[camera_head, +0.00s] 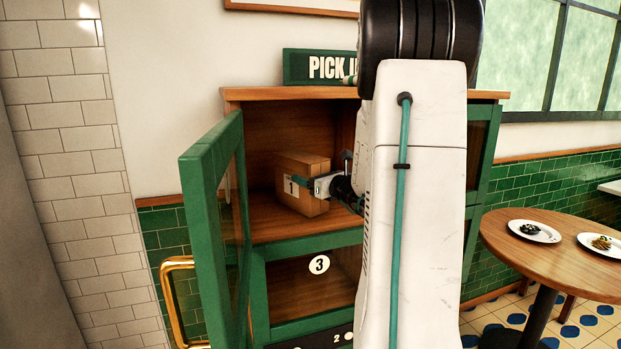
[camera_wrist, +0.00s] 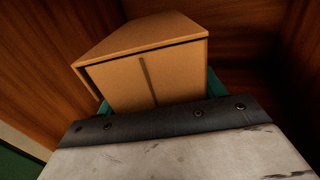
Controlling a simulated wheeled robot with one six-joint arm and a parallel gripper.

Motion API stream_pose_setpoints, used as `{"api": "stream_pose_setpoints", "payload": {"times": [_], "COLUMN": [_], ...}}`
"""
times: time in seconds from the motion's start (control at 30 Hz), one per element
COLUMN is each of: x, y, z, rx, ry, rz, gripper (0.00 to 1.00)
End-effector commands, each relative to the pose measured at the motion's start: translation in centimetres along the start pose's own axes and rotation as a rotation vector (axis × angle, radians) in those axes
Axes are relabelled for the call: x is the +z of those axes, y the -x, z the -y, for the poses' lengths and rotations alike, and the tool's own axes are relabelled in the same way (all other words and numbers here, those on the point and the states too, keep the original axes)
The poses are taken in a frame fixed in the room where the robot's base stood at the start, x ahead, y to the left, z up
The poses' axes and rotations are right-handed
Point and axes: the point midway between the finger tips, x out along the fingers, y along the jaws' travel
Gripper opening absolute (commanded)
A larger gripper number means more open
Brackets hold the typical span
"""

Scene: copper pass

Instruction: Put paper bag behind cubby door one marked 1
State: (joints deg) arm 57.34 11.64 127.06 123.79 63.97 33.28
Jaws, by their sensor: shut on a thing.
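My gripper (camera_head: 290,193) is shut on the bag, with a teal finger at either side. In the wrist view the bag (camera_wrist: 150,65) fills the space ahead of my gripper (camera_wrist: 160,97), between wooden walls. The green-framed glass door (camera_head: 203,220) of this cubby stands wide open to the left. Any number on that door is not visible.
A closed lower door marked 3 (camera_head: 319,264) sits below the open cubby. My arm hides the cabinet's middle. A brass rail (camera_head: 168,300) stands at the lower left. A round wooden table (camera_head: 570,262) with plates is at the right. A PICK UP sign (camera_head: 305,67) tops the cabinet.

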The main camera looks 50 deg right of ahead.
Motion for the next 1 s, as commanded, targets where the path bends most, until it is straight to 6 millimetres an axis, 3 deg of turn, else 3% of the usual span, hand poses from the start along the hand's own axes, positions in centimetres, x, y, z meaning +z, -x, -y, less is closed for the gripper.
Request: {"api": "stream_pose_setpoints", "payload": {"times": [0.3, 0.33, 0.4, 0.77, 1.0], "x": [-0.3, -0.3, -0.3, 0.2, 0.1], "y": [0.0, 0.0, 0.0, 0.1, 4.4], "z": [0.0, 0.0, 0.0, 0.0, 0.2], "rx": [0.0, 0.0, 0.0, 0.0, -0.006], "ry": [0.0, 0.0, 0.0, 0.002, 0.001], "rz": [0.0, 0.0, 0.0, 0.002, 0.0], "gripper": [0.35, 0.74, 0.9, 0.9, 0.9]}}
